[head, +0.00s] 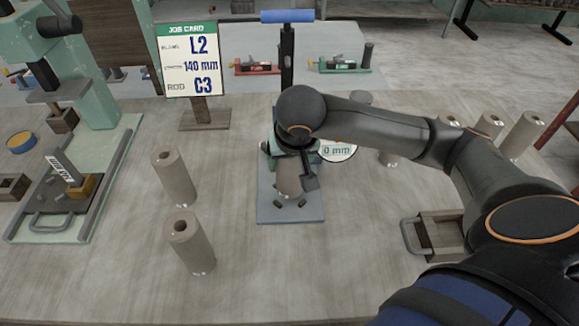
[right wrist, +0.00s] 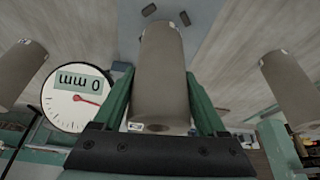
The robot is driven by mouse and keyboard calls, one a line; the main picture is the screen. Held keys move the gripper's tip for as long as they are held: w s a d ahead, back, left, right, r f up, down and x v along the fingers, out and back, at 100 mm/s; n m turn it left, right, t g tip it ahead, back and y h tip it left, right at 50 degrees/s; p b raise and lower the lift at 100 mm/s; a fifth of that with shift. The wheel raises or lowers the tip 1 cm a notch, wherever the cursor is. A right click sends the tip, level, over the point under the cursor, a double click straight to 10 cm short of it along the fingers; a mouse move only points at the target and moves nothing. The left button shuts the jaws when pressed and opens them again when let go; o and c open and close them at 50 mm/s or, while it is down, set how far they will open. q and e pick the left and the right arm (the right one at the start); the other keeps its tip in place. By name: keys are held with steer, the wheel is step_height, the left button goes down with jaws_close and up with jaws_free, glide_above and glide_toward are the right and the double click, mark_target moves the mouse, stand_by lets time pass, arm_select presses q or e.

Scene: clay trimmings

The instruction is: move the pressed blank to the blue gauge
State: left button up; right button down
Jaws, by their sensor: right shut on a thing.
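My right gripper (head: 290,172) is shut on a grey-brown cylindrical blank with a hole in its end, seen between the green fingers in the right wrist view (right wrist: 160,75). In the head view the blank (head: 288,183) is partly hidden by my wrist. It is over the blue-grey base plate (head: 290,212) of the gauge with the blue top handle (head: 288,16). Two small dark blocks on the plate are near its lower end. I cannot tell whether it touches the plate. The gauge's dial (right wrist: 76,98) reads 0 mm. My left gripper is not in view.
Two blanks (head: 172,175) (head: 190,242) stand left of the gauge. More stand at right (head: 524,134). A green press (head: 85,85) fills the left side. A job card (head: 190,60) stands behind. A handled wooden tray (head: 440,236) is by my right arm. The front middle table is clear.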

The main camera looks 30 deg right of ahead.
step_height(320, 180, down, 2)
stand_by(0.4)
steer(key=shift+f, duration=0.15)
jaws_free()
